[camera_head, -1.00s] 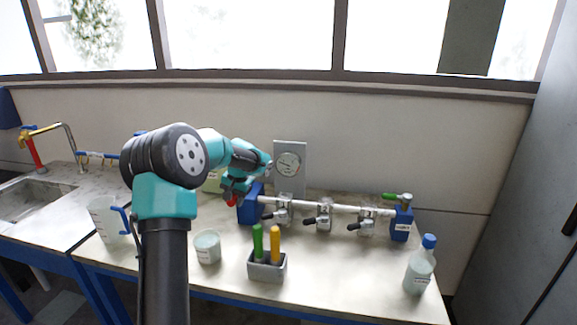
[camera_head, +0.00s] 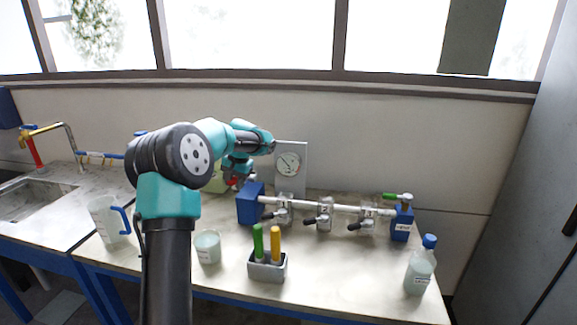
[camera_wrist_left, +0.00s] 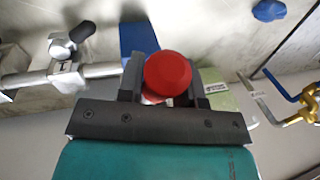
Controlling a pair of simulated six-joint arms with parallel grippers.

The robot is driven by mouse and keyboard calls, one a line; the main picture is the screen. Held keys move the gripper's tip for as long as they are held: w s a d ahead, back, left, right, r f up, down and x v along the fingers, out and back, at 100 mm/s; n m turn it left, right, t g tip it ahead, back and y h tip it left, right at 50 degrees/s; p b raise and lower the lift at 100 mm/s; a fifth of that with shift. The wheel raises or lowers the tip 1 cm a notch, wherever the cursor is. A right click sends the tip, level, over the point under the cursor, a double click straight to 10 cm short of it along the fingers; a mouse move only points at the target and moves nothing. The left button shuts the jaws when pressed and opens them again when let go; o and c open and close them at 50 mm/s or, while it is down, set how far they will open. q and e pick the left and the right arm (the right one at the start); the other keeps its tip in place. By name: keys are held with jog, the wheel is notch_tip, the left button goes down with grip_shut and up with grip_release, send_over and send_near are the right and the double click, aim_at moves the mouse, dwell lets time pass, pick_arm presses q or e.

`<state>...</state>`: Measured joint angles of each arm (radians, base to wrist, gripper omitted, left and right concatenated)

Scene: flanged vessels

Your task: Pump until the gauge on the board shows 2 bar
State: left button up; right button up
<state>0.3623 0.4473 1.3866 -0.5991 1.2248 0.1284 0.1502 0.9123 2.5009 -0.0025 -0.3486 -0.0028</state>
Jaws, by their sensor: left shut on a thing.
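A round dial gauge (camera_head: 288,163) is on an upright grey board (camera_head: 291,187) behind the pipe; its numbers are too small to read. My left gripper (camera_head: 234,182) is left of the board, partly hidden by my own arm. In the left wrist view it (camera_wrist_left: 172,92) is shut on a round red knob (camera_wrist_left: 167,73), which sits between the fingers. In the head view only a small bit of red shows at the fingers. What lies below the knob is mostly hidden. My right gripper is not in view.
A pipe (camera_head: 343,207) with several black-handled valves runs right from a blue block (camera_head: 250,205). A holder (camera_head: 267,270) with green and orange handles, a beaker (camera_head: 207,247) and a blue-capped bottle (camera_head: 420,266) stand in front. A jug (camera_head: 107,220) is at left.

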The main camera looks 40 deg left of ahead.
pick_arm(q)
jog(key=shift+w+r, duration=0.15)
jog(key=shift+r, duration=0.05)
dwell(0.4)
jog(key=shift+o, duration=0.4)
notch_tip(320, 180, down, 10)
jog(key=s+d, duration=0.1)
jog(key=s, duration=0.1)
jog(key=shift+r, duration=0.15)
jog(key=r, duration=0.3)
jog(key=w+r, duration=0.1)
jog(key=r, duration=0.2)
jog(key=w+r, duration=0.1)
jog(key=r, duration=0.1)
jog(key=shift+a+r, duration=0.3)
jog(key=shift+r, duration=0.1)
jog(key=shift+c, duration=0.4)
jog(key=shift+a+r, duration=0.1)
jog(key=shift+r, duration=0.3)
jog(key=shift+w+r, duration=0.1)
jog(key=shift+r, duration=0.05)
